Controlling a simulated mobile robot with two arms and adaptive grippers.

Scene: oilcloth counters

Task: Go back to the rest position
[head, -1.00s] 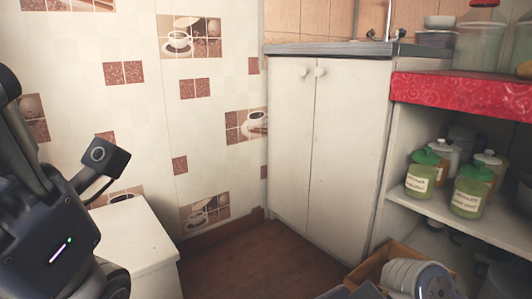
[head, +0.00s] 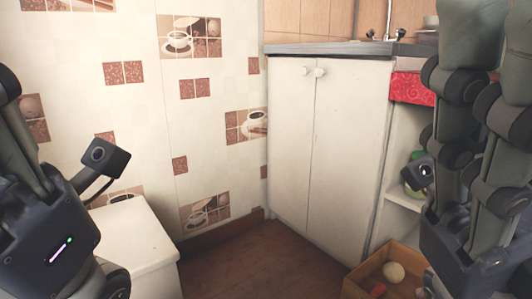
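My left arm (head: 50,235) stands at the left edge of the head view, its dark wrist beside the white cabinet. My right arm (head: 465,200) is folded upright at the right, in front of the shelves. The fingers of both grippers are outside the frame or hidden, so I cannot see whether they hold anything.
A white low cabinet (head: 135,235) stands at the left wall. A white two-door cupboard (head: 340,150) fills the middle. An open shelf unit (head: 403,200) is partly hidden by my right arm. A wooden crate (head: 400,252) holds a white ball (head: 393,271). The brown floor (head: 260,270) is clear.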

